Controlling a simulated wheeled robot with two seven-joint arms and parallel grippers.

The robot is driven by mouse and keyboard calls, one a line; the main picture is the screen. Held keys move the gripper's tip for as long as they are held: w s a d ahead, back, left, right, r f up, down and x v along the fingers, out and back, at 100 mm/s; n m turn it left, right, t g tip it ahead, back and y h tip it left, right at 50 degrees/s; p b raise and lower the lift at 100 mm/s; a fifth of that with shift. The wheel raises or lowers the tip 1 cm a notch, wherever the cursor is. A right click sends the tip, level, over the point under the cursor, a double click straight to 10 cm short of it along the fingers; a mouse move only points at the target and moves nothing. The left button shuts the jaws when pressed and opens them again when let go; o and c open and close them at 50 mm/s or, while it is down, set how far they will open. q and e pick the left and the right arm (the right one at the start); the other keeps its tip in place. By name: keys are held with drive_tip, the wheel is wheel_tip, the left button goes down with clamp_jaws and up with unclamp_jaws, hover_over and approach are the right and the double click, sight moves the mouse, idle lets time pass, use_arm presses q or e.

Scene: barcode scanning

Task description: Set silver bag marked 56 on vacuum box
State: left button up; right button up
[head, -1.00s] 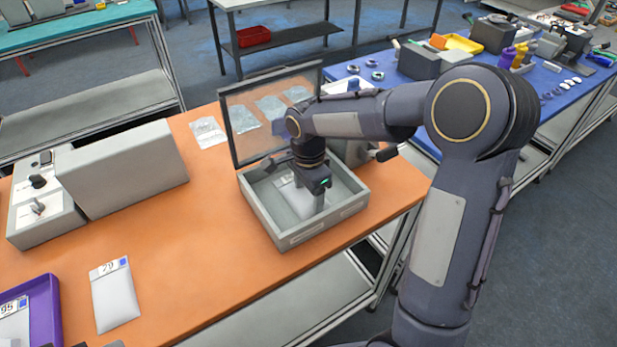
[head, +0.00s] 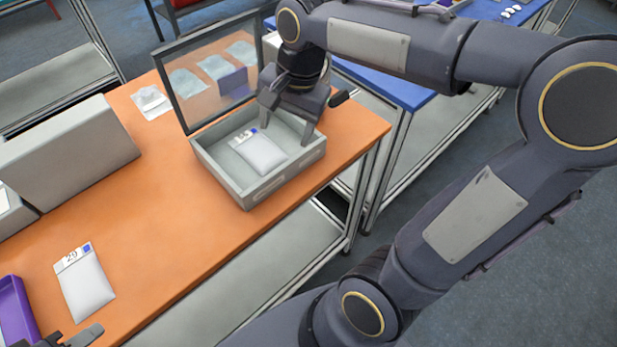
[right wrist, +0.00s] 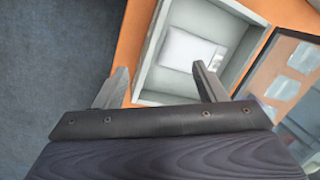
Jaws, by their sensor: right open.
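A silver-white bag (head: 260,153) lies flat inside the open grey vacuum box (head: 245,195). Its label is too small to read surely. In the right wrist view the bag (right wrist: 187,48) rests within the box walls (right wrist: 222,12). My right gripper (head: 287,124) is open and empty above the right part of the box, apart from the bag; its fingers also show in the right wrist view (right wrist: 160,70). A second bag (head: 88,290), whose label seems to read 29 or 79, lies on the orange table. Part of my left gripper (head: 85,337) shows at the bottom left edge.
The box's clear, dark-framed lid (head: 183,93) stands open, with several bags seen through it. A small bag (head: 151,102) lies left of the lid. A grey case (head: 65,155) and purple tray (head: 14,308) stand on the orange table (head: 165,215), clear in its middle.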

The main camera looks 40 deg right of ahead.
drive_tip(key=s+a+f+n+t+y, duration=0.1)
drive_tip(key=s+f+n+t, duration=0.1)
drive_tip(key=s+n, duration=0.2)
drive_tip(key=s+a+f+n+t+y, duration=0.1)
drive_tip(key=s+n, duration=0.4)
drive_tip(key=s, duration=0.5)
drive_tip(key=shift+a+f+n+t, duration=0.3)
drive_tip(key=shift+a+f+t, duration=0.2)
drive_tip(key=shift+f, duration=0.45)
drive_tip(key=shift+s, duration=0.1)
drive_tip(key=shift+c, duration=0.4)
